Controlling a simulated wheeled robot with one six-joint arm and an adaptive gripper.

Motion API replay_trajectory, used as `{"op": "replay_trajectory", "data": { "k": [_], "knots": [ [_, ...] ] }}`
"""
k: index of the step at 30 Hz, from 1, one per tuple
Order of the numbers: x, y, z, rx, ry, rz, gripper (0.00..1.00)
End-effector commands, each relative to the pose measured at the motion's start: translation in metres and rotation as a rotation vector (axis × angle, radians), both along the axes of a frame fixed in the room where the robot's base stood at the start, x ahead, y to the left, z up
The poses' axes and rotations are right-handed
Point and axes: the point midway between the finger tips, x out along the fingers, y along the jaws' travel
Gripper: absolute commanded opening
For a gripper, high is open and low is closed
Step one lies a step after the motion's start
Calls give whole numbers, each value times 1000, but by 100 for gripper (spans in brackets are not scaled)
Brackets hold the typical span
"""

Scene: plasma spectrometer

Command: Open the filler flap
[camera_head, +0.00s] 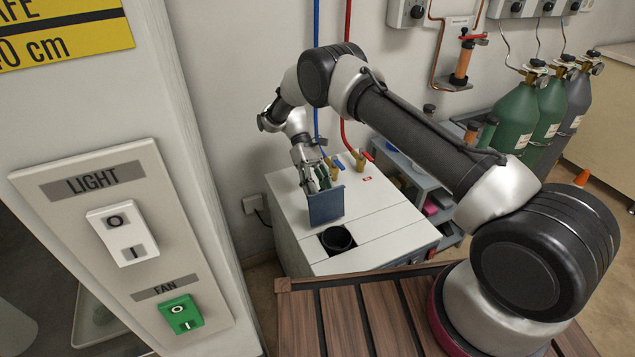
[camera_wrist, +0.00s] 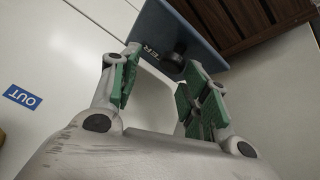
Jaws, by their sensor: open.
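The blue filler flap (camera_head: 326,206) stands raised, roughly upright, on top of the white cabinet (camera_head: 375,226). The dark round filler opening (camera_head: 337,240) shows uncovered just in front of it. My gripper (camera_head: 313,182) is behind the flap, on its far side, with fingers pointing down. In the wrist view the flap (camera_wrist: 180,22) crosses beyond the fingertips, with the letters "ER" and a black knob (camera_wrist: 173,63) on it. My gripper (camera_wrist: 160,62) is open there, its green-padded fingers apart and either side of the knob. Whether they touch the flap, I cannot tell.
Blue and red hoses run down to brass valves (camera_head: 356,160) on the cabinet, close to my gripper. A blue "OUT" label (camera_wrist: 22,97) lies on the cabinet top. Green gas cylinders (camera_head: 516,118) stand at right. A wall with a light switch (camera_head: 122,232) is near left.

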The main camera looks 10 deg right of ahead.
Motion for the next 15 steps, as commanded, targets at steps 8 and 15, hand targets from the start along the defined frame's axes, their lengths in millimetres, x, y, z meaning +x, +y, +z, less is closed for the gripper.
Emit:
{"op": "replay_trajectory", "data": {
  "k": [8,15],
  "knots": [
    [37,10,25,0,-2,-1,46],
    [51,14,36,-1,0,-2,46]
  ]
}}
